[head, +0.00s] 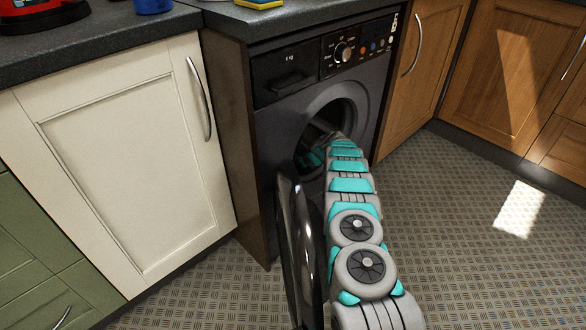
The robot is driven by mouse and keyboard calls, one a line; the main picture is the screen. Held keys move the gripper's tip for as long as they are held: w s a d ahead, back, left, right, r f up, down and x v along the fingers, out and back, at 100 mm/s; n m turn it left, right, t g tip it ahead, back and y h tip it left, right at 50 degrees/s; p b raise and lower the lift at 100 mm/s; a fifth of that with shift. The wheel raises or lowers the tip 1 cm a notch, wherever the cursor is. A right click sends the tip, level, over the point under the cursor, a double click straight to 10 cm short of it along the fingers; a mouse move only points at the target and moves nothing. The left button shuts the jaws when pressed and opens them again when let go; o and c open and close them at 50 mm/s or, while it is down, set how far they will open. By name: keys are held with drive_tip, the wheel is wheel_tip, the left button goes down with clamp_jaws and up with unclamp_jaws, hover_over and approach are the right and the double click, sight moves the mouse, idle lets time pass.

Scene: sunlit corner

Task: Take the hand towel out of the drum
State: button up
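The washing machine (288,120) is dark grey and stands under the worktop. Its round door (297,245) is swung open toward me, at the left of my arm. My arm reaches into the drum opening (340,108). The end of the arm is inside the drum, and my gripper is hidden there behind the rim and my own arm links. I cannot see the hand towel; the drum's inside is dark and mostly covered by my arm.
A cream cabinet (130,165) stands left of the machine and wooden cabinets (515,75) stand to the right. The worktop (100,32) holds a red item (42,18), a blue cup (152,5) and a yellow sponge (260,3). The patterned floor (455,235) at right is clear.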

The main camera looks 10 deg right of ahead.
clamp_jaws()
idle(0.5)
idle(0.4)
wheel_tip(320, 180, up, 7)
drive_tip(key=p, duration=0.2)
idle(0.4)
